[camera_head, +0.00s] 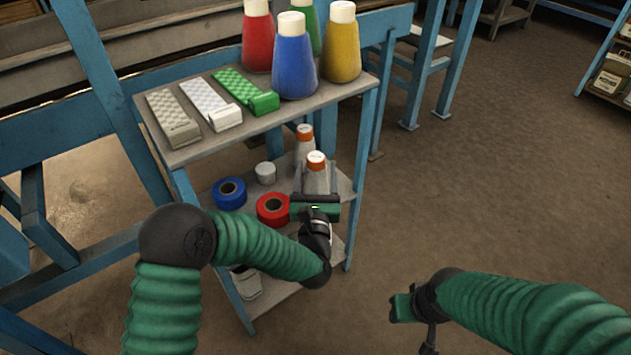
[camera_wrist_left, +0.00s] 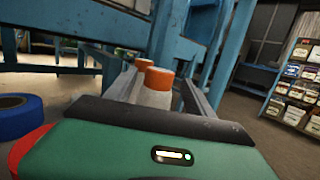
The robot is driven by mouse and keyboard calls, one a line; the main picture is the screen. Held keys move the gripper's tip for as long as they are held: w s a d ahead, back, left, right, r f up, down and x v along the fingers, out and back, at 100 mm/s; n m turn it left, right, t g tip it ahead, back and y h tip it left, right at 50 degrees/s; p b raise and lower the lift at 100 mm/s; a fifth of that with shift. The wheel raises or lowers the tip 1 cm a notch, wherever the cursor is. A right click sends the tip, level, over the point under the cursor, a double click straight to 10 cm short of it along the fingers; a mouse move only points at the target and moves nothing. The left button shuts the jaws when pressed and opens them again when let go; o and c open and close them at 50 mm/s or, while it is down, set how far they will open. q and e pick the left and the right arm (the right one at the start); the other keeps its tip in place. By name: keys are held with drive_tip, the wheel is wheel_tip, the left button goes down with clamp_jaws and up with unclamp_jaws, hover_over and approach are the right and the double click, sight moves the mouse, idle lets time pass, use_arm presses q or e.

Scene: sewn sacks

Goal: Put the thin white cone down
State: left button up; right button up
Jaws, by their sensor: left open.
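Two thin white cones with orange tops stand upright on the middle shelf. The nearer cone (camera_head: 316,178) has its base hidden behind my left gripper (camera_head: 316,184). The other cone (camera_head: 303,150) is just behind it. In the left wrist view, the nearer cone (camera_wrist_left: 157,94) is between the two grey fingers, and the farther cone (camera_wrist_left: 126,82) shows behind it to the left. My left gripper is open around the nearer cone; I cannot tell whether a finger touches it. My right gripper (camera_head: 402,307) is over the floor at lower right, away from the shelves; its jaws are unclear.
The middle shelf (camera_head: 343,187) also holds a blue tape roll (camera_head: 229,194), a red tape roll (camera_head: 272,209) and a small white cylinder (camera_head: 265,173). Large coloured cones and flat patterned pieces stand on the top shelf (camera_head: 262,125). A blue post (camera_head: 362,170) is right of my left gripper.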

use_arm(q)
drive_tip(key=s+f+p, duration=0.1)
drive_tip(key=s, duration=0.6)
drive_tip(key=shift+s+a+f+p, duration=0.15)
drive_tip(key=shift+s+f+p, duration=0.05)
drive_tip(key=shift+p, duration=0.2)
